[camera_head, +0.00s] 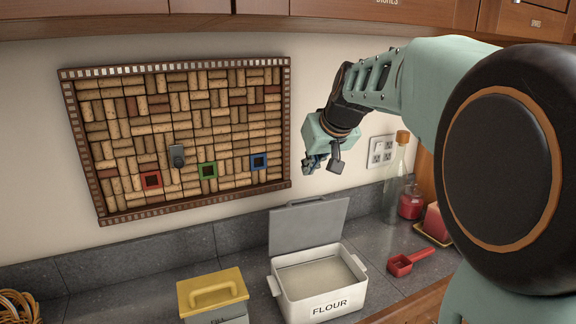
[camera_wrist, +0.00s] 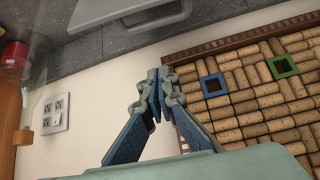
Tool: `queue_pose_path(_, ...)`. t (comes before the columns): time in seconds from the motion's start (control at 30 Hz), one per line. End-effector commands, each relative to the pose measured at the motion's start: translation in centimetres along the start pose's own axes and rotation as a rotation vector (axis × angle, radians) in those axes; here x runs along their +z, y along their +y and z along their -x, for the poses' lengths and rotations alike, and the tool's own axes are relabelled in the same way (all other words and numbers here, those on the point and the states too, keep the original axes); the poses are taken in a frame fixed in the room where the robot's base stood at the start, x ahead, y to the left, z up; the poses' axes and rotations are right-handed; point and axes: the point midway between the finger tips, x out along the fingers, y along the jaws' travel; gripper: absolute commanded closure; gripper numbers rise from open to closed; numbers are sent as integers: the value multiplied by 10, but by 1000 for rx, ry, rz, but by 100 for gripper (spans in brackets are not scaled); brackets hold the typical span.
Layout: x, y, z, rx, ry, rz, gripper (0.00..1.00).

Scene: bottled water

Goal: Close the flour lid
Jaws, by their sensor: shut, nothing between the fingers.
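The flour box (camera_head: 318,289) is a white container labelled FLOUR on the grey counter, with pale flour (camera_head: 316,273) inside. Its grey lid (camera_head: 308,224) stands raised at the back of the box, tilted against the backsplash side, so the box is open. Part of a flat grey panel, likely the lid (camera_wrist: 108,10), shows at the top of the wrist view. My gripper (camera_head: 322,166) is in the air above and behind the box, near the wall, touching nothing. In the wrist view my gripper (camera_wrist: 156,75) has its fingertips together and empty.
A yellow-lidded box (camera_head: 212,291) stands left of the flour. A red scoop (camera_head: 410,262), a glass bottle (camera_head: 396,180) and a red jar (camera_head: 411,202) are to the right. A cork board (camera_head: 183,130) and a power outlet (camera_head: 382,152) are on the wall. Cabinets (camera_head: 230,7) hang overhead.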

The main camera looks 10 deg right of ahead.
Motion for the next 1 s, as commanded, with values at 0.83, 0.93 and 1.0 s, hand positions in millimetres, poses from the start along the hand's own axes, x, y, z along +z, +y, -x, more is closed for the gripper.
queue_pose_path(0.83, 38, 0, -52, 1, 0, 1, 100)
queue_pose_path(0.93, 38, 0, -52, 0, 0, 1, 100)
queue_pose_path(1.0, 38, 0, -52, 0, 0, 1, 100)
